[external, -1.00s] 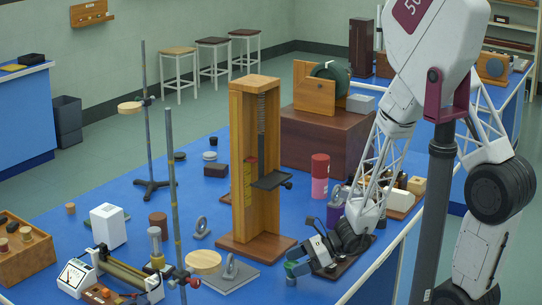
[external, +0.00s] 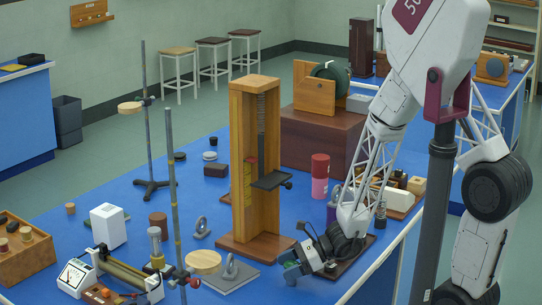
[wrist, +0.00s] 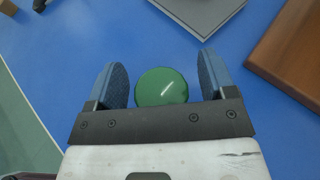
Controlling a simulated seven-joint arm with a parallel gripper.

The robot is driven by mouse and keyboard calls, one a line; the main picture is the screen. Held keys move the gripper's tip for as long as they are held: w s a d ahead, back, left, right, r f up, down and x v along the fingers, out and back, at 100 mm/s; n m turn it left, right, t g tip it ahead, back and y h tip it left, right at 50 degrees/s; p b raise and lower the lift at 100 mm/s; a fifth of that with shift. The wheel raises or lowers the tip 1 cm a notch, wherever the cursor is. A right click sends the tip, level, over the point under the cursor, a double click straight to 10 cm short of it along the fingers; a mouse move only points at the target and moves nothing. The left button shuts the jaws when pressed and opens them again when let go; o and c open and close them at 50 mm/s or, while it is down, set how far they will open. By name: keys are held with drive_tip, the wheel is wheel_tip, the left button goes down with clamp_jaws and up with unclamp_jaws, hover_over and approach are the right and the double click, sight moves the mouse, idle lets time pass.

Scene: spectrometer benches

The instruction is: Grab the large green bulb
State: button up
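The large green bulb (wrist: 162,88) is a glossy round green thing in the wrist view, with its lower edge hidden behind my gripper's dark front plate. My gripper (wrist: 160,66) is open, with one blue pad on each side of the bulb. A narrow gap shows on the left and a wider one on the right, so the pads look apart from it. In the external view, my gripper (external: 291,268) is low over the near edge of the blue bench, and the bulb is hard to make out there.
The grey base plate with a ring (external: 231,278) lies left of my gripper. The wooden stand's brown base (external: 257,246) is just behind it; its edge also shows in the wrist view (wrist: 292,55). The bench edge (external: 362,281) is close on the right.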

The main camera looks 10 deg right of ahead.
sight(288, 264)
drive_tip(key=c, duration=0.9)
drive_tip(key=shift+c, duration=0.2)
drive_tip(key=shift+r, duration=0.15)
drive_tip(key=shift+r, duration=0.45)
wheel_tip(288, 264, up, 2)
drive_tip(key=shift+s+r, duration=0.1)
drive_tip(key=shift+r, duration=0.15)
drive_tip(key=s+d+r, duration=0.1)
drive_tip(key=s+d, duration=1)
drive_tip(key=shift+s+r, duration=0.15)
drive_tip(key=shift+s, duration=0.1)
